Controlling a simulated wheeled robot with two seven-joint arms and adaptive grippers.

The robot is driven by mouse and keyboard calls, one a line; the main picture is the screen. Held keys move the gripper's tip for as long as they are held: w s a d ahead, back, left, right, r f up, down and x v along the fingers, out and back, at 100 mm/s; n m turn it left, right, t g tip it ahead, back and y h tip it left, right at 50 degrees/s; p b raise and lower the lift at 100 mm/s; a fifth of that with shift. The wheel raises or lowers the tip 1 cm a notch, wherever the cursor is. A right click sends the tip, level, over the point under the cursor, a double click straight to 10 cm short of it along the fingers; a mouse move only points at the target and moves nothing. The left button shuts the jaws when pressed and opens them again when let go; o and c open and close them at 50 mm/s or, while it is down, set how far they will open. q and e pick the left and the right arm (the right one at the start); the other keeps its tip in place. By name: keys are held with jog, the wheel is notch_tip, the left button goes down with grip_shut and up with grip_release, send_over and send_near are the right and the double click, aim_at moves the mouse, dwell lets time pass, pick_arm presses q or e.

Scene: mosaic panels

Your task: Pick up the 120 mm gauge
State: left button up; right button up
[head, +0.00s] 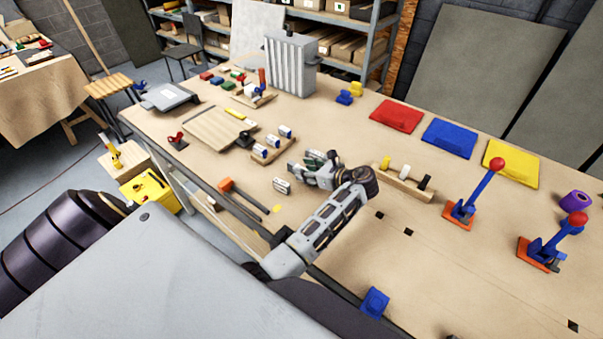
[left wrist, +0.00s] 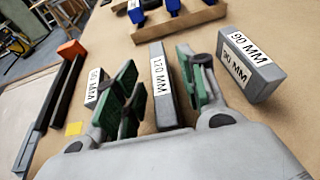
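The 120 mm gauge (left wrist: 160,83) is a grey block with a white "120 MM" label, in the left wrist view. It stands between the green-padded fingers of my left gripper (left wrist: 163,72), which is open, with a pad on either side. I cannot tell whether either pad touches it. A grey 90 mm gauge (left wrist: 250,66) stands to its right, outside the fingers. Another labelled gauge (left wrist: 95,88) is to the left, partly hidden by a finger. In the head view my left gripper (head: 313,170) is low over the table and hides the 120 mm gauge. My right gripper is not in view.
A wooden rack (head: 266,156) with blue-and-white pieces lies beyond the gripper. An orange-headed hammer (head: 240,197) lies to the left, near the table edge, with a yellow square (left wrist: 74,129). A wooden block with pegs (head: 402,190) is to the right.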

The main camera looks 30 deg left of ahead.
pick_arm(q)
grip_shut()
notch_tip(320, 180, up, 10)
jog(key=b, duration=0.1)
dwell(0.9)
dwell(0.3)
